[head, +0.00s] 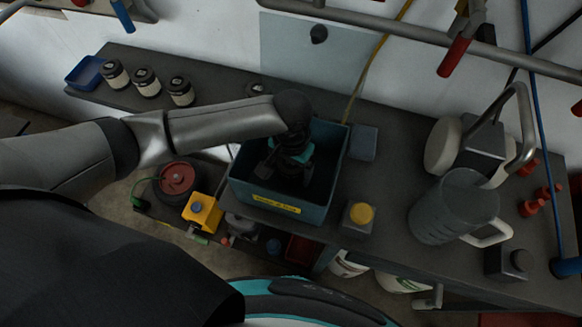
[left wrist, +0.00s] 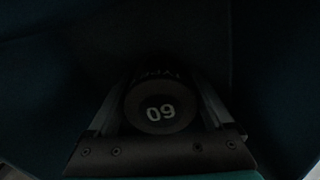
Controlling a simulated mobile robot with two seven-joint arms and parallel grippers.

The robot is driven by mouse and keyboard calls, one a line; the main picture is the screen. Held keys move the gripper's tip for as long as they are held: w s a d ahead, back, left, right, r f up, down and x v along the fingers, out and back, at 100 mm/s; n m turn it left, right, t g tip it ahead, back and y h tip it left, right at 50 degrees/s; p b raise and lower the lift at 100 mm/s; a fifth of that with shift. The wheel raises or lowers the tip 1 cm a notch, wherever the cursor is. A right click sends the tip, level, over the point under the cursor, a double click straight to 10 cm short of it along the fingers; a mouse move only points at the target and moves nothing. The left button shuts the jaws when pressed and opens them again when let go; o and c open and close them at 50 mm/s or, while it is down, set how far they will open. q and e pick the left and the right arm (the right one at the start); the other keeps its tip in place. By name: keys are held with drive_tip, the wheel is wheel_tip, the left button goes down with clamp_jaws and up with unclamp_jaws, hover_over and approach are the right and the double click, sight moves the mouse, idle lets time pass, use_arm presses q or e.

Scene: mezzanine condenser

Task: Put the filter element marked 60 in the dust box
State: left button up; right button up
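The filter element marked 60 (left wrist: 159,108) is a dark cylinder. In the left wrist view its marked end faces the camera, with the number upside down and part of the word TYPE behind it. My left gripper (head: 287,172) is inside the teal dust box (head: 276,213), which has a yellow label on its front wall. The fingers flank the element and appear shut on it, though the picture is very dark. The arm and gripper hide the element in the head view. I cannot tell whether it touches the box floor. My right gripper is not in view.
A large grey jug (head: 452,209) stands further right.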

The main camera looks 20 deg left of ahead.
use_arm(q)
drive_tip(key=shift+o, duration=0.9)
wheel_tip(320, 180, up, 12)
drive_tip(key=shift+r+p, duration=0.2)
drive_tip(key=shift+p, duration=1.05)
